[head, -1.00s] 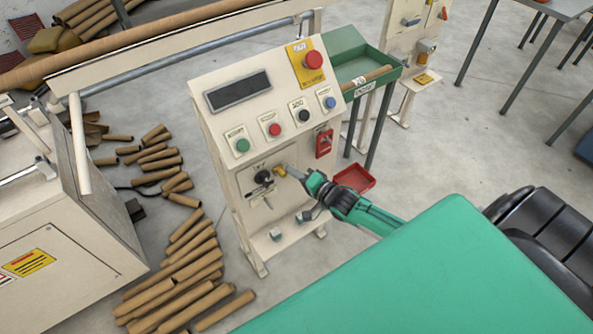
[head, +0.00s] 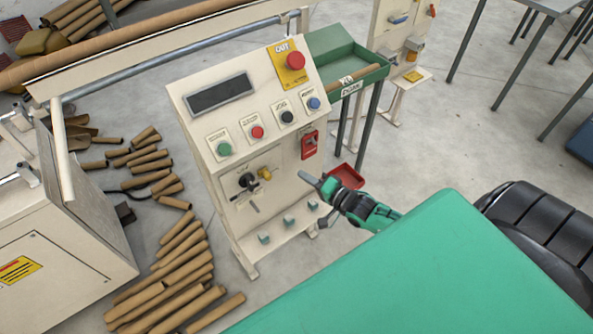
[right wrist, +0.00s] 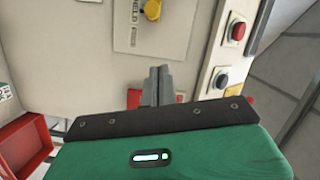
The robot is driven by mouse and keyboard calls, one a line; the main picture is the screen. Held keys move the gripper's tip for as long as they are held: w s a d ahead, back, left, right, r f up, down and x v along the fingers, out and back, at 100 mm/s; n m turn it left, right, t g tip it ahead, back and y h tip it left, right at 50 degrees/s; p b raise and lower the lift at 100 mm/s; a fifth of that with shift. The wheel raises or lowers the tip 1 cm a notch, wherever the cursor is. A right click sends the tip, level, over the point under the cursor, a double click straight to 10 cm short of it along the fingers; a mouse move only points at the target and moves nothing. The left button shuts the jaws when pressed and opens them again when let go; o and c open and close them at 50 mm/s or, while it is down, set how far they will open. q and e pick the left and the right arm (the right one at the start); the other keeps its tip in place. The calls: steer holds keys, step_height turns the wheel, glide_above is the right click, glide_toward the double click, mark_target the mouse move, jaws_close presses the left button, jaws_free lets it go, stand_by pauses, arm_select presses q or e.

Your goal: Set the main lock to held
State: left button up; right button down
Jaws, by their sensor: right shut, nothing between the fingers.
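The control panel (head: 225,135) carries a plate with a black rotary knob (head: 246,181) and a brass-yellow lock knob (head: 264,173) at its upper right. In the right wrist view the brass knob (right wrist: 152,9) is partly cut by the top edge, and a label reading "HELD" (right wrist: 135,12) stands beside it. I cannot read which way the knob is set. My right gripper (head: 307,180) is shut and empty, in front of the panel to the right of the knob and apart from it. Its closed fingers (right wrist: 160,75) show in the right wrist view. My left gripper is not in view.
Green, red, black and blue buttons (head: 257,132) line the panel, with a red emergency button (head: 296,60) above. A red switch (head: 309,144) sits right of the plate. A red tray (head: 345,177) is behind my gripper. Cardboard tubes (head: 175,280) lie on the floor left.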

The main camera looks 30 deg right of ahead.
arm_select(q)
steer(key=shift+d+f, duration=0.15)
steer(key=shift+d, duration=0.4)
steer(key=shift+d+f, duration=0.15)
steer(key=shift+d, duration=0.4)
arm_select(e)
steer(key=v, duration=0.3)
steer(key=shift+s, duration=0.15)
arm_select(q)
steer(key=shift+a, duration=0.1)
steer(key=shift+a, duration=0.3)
